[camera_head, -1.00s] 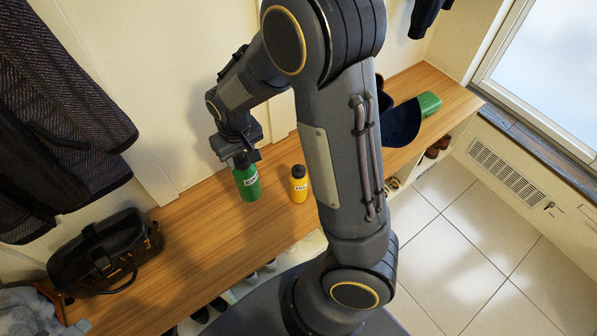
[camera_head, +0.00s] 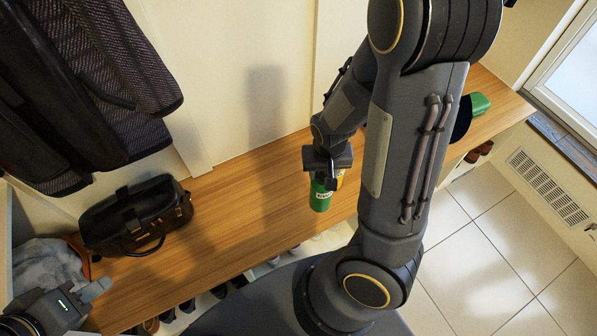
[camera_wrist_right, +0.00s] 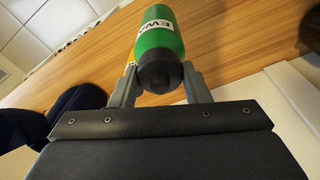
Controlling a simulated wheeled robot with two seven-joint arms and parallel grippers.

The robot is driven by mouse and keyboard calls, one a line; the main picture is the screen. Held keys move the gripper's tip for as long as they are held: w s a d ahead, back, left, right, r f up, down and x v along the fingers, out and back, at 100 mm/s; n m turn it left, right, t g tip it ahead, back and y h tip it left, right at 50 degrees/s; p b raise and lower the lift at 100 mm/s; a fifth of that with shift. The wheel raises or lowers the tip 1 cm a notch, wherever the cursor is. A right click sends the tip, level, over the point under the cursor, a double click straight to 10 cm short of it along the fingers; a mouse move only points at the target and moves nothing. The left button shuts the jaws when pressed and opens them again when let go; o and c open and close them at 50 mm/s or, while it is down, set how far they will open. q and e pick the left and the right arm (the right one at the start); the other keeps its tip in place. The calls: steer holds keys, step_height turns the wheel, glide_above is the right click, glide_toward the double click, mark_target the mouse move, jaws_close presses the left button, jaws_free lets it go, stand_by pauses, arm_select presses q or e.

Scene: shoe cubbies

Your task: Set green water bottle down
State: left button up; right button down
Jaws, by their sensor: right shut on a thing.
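The green water bottle (camera_head: 320,197) has a white label and a dark cap. My right gripper (camera_head: 327,178) is shut on its upper part, over the wooden bench. In the right wrist view, the green bottle (camera_wrist_right: 160,42) sits between the two fingers (camera_wrist_right: 162,84), cap toward the camera. The head view does not show clearly whether its base touches the bench. My left gripper (camera_head: 88,294) is at the lower left corner, far from the bottle; its jaw opening is not clear.
A yellow bottle (camera_head: 340,179) is mostly hidden right behind my right gripper. A black bag (camera_head: 135,218) sits on the bench (camera_head: 235,215) at left, with clear wood between it and the green bottle. A dark cap (camera_head: 461,120) and green item (camera_head: 480,104) lie at the right end.

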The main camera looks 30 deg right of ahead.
steer(key=w+a+f+b, duration=0.1)
steer(key=w+a+f, duration=0.8)
steer(key=f, duration=0.3)
steer(key=shift+w+f, duration=0.4)
steer(key=shift+w, duration=0.3)
steer(key=shift+f+b, duration=0.2)
steer(key=shift+b, duration=0.2)
steer(key=c, duration=0.8)
jaws_free()
steer(key=shift+r, duration=0.1)
